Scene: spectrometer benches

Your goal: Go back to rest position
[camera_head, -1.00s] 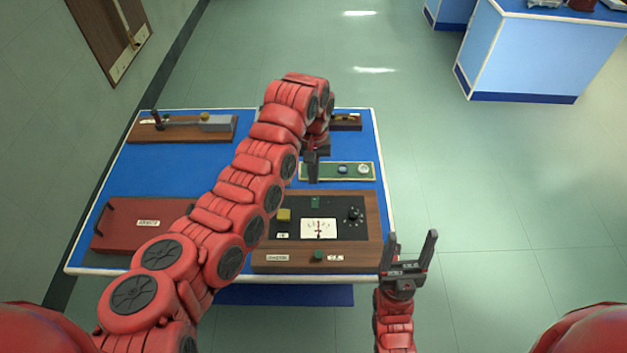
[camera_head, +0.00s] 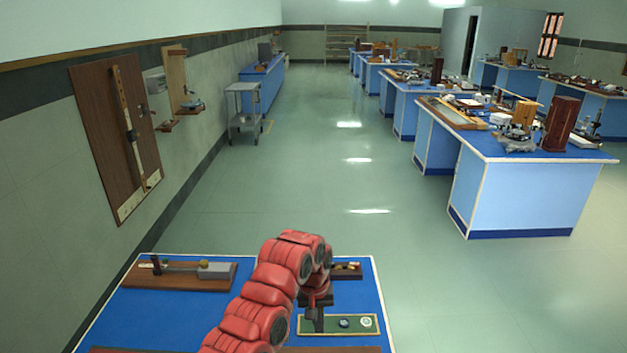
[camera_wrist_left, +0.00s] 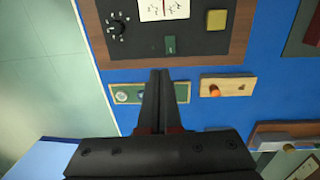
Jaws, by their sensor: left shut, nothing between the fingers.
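My left arm reaches from the bottom of the head view over the blue table (camera_head: 118,305). My left gripper (camera_head: 317,322) points down above the table, beside a green plate (camera_head: 358,325) with two small round pieces. In the left wrist view its two dark fingers (camera_wrist_left: 159,78) lie together with nothing between them. The fingers cover part of the green plate (camera_wrist_left: 125,95) there. My right gripper is not in view.
A wooden slider board (camera_head: 180,275) and a small dark box (camera_head: 346,271) lie on the table. The left wrist view shows a meter panel (camera_wrist_left: 195,48) and a wooden block (camera_wrist_left: 243,86) with an orange knob. Blue benches (camera_head: 530,190) stand right; open floor (camera_head: 330,180) lies ahead.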

